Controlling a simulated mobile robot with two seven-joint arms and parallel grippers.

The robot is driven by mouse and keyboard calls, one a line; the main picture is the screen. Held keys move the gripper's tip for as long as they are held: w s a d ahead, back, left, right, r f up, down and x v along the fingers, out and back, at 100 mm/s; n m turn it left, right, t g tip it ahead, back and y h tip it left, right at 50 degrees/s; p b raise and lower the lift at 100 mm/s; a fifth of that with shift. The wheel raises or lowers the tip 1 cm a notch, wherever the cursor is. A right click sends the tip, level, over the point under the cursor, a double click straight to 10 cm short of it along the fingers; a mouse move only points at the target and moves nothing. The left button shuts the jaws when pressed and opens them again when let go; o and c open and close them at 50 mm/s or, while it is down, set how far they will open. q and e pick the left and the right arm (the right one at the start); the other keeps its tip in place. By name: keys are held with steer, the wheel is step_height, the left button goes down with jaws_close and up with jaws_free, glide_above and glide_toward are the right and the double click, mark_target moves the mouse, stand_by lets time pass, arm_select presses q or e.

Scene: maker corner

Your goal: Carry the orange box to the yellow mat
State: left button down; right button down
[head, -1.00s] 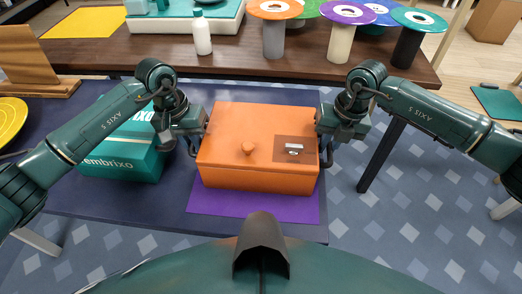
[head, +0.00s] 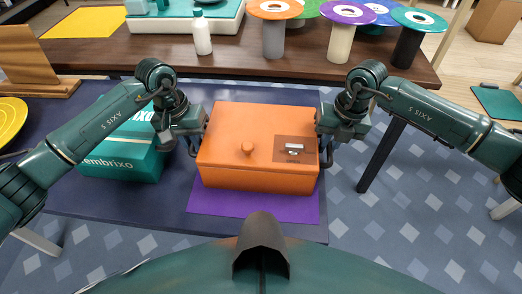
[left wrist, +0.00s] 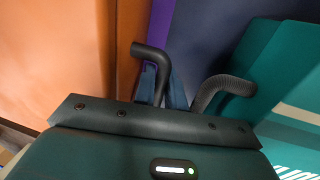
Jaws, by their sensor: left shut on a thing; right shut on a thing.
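The orange box (head: 230,170), with a round knob and a brown panel on its lid, is level in the middle of the head view, over a purple mat (head: 250,207). I cannot tell whether it rests on the mat or is just above it. My left gripper (head: 203,134) is shut on the box's left side, at a dark handle. My right gripper (head: 322,136) is shut on its right side. In the left wrist view, the orange side of the box (left wrist: 60,50) fills the left.
A teal box (head: 120,165) stands close to the left of the orange box. The wooden table (head: 300,65) holds a white bottle (head: 202,34) and several colored spools. A yellow plate (head: 8,120) and a wooden stand (head: 30,60) are at left. Patterned floor is open at right.

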arm_select(q)
steer(key=shift+w+r, duration=0.1)
arm_select(e)
steer(key=shift+w+r, duration=0.1)
steer(key=shift+r, duration=0.05)
stand_by(0.4)
